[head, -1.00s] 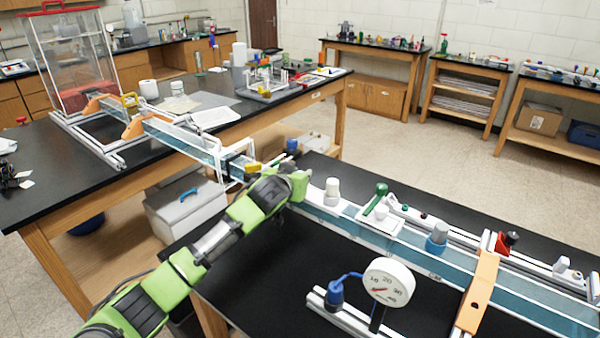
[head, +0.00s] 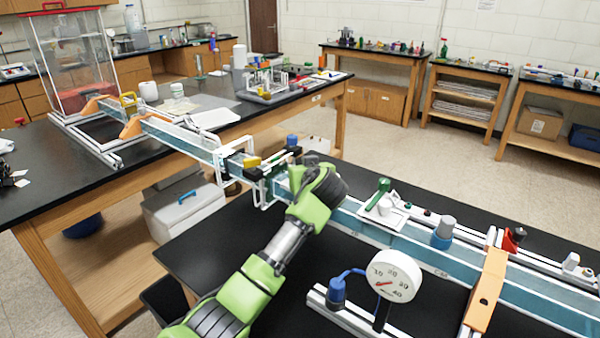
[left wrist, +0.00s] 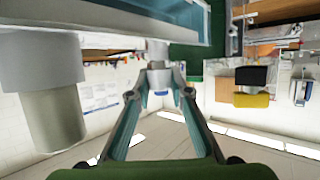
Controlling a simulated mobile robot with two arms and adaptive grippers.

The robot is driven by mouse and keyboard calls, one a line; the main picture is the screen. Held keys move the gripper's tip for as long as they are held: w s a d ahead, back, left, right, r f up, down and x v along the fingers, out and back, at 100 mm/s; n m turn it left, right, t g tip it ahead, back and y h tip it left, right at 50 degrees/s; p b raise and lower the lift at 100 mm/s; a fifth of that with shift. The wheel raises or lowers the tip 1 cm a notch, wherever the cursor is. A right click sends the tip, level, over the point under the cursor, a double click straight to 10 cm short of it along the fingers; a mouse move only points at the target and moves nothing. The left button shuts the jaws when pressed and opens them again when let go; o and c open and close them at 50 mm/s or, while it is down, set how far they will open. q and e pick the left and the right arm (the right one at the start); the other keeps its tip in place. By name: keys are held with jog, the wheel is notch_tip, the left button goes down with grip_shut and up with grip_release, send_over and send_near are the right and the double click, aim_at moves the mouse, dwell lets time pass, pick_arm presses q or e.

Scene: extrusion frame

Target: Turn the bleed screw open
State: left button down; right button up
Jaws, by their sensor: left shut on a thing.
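My left gripper (left wrist: 160,80) is shut on a small white-and-grey knob (left wrist: 157,54) under the channel edge in the left wrist view, which looks upside down. This knob may be the bleed screw; I cannot tell for sure. In the head view, my left wrist covers the fingertips and the knob, over the upper left part of the long blue glass channel (head: 470,277). A larger grey-and-white cylinder (left wrist: 52,100) stands close beside the fingers in the wrist view. My right gripper is not in view.
A green-handled valve (head: 379,193), a blue-based grey cap (head: 443,232) and a red knob (head: 514,239) stand along the channel to the right. A round gauge (head: 394,275) stands in front. Bare black bench lies in front.

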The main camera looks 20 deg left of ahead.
pick_arm(q)
jog(key=c, duration=1.8)
grip_release()
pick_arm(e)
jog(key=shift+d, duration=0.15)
pick_arm(q)
jog(key=v, duration=1.2)
jog(key=shift+f, duration=0.15)
